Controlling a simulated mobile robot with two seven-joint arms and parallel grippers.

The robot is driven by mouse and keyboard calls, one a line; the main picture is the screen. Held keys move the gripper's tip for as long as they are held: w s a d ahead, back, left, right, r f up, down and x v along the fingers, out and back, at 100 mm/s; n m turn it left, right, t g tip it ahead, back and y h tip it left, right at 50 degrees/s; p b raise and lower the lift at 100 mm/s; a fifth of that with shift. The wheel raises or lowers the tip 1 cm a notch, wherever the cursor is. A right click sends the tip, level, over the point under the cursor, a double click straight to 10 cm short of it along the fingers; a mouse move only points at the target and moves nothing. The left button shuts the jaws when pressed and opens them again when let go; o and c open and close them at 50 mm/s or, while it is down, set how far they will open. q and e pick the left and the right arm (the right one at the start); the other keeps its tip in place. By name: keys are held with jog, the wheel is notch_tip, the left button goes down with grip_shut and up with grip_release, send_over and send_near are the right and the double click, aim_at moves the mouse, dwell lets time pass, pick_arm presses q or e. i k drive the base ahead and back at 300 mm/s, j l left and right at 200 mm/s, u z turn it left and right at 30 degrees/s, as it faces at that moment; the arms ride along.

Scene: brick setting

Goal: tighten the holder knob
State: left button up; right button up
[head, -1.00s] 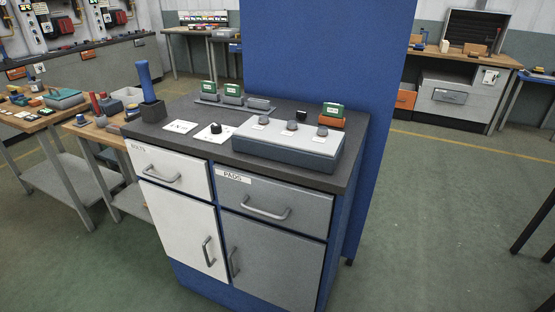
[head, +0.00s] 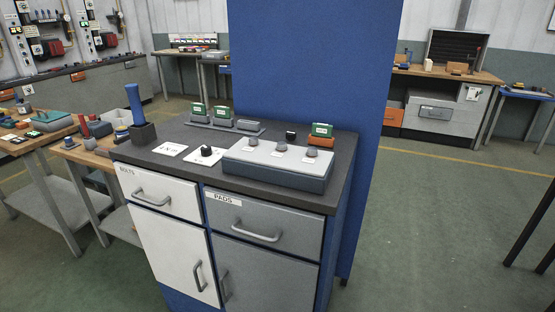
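A small black knob (head: 207,151) stands on a white plate (head: 197,155) on the dark top of a cabinet in the head view. Three grey knobs sit in a row on a grey box with a pale top (head: 265,155) to its right: a left knob (head: 252,142), a middle knob (head: 281,146) and a right knob (head: 308,153). I cannot tell from the picture which of these is the holder knob. Neither of my grippers is in view.
The cabinet (head: 262,200) has drawers labelled BOLTS and PADS. Green-topped blocks stand in a rack (head: 222,127) at the back; another (head: 322,130) sits on an orange base. A blue handle stands in a dark holder (head: 143,134). A blue panel (head: 310,60) rises behind.

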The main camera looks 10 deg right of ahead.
aim_at(290, 135)
jog(key=l+u, duration=0.25)
jog(key=l, duration=0.4)
jog(key=l+u, duration=0.25)
jog(key=l, duration=0.45)
jog(key=i+j+u, duration=0.4)
jog(key=i+u, duration=0.2)
jog(key=i, duration=0.15)
